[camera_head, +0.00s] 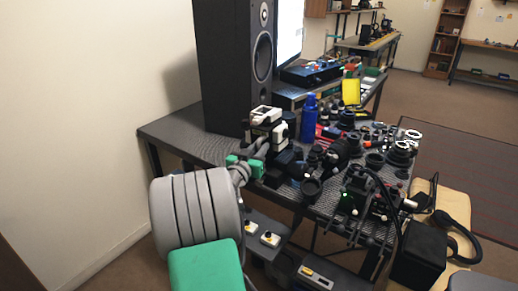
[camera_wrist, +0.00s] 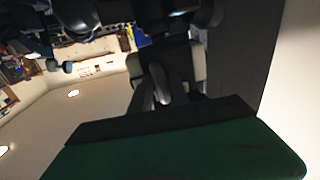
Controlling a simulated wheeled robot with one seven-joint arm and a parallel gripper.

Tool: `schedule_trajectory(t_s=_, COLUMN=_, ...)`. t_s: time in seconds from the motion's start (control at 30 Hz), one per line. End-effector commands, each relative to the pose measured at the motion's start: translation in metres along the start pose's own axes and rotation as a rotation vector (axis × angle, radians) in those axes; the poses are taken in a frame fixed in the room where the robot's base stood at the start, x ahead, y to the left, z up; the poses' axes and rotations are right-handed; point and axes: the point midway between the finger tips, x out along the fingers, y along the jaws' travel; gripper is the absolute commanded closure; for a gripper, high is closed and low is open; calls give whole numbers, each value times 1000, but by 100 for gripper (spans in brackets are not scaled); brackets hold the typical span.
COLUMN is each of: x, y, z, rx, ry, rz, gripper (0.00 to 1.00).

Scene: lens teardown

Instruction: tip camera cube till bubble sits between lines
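A white and black boxy device (camera_head: 266,117), which looks like the camera cube, stands on the dark table beside the tall speaker. My gripper (camera_head: 262,146) is at its lower front, at the end of my grey and green arm. In the wrist view, the grey fingers of my gripper (camera_wrist: 157,84) lie close together in front of a pale block with a dark middle (camera_wrist: 188,62), likely the same device. Whether the fingers touch or grip it is unclear. No bubble or level lines can be made out in either view.
The tall black speaker (camera_head: 238,70) stands just behind and left of the device. A blue bottle (camera_head: 308,118) and several dark lens parts (camera_head: 375,160) crowd the table to the right. The table's left end (camera_head: 178,132) is bare.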

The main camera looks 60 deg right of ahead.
Motion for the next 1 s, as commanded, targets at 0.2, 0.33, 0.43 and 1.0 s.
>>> schedule_trajectory(t_s=0.2, x=0, y=-2, z=0, rx=3, ry=0, rz=-5, gripper=100)
schedule_trajectory(t_s=0.33, x=-1, y=-3, z=0, rx=3, ry=0, rz=-7, gripper=100)
schedule_trajectory(t_s=0.43, x=-1, y=-4, z=0, rx=3, ry=0, rz=-8, gripper=100)
schedule_trajectory(t_s=1.0, x=-2, y=-6, z=0, rx=5, ry=-1, rz=-13, gripper=100)
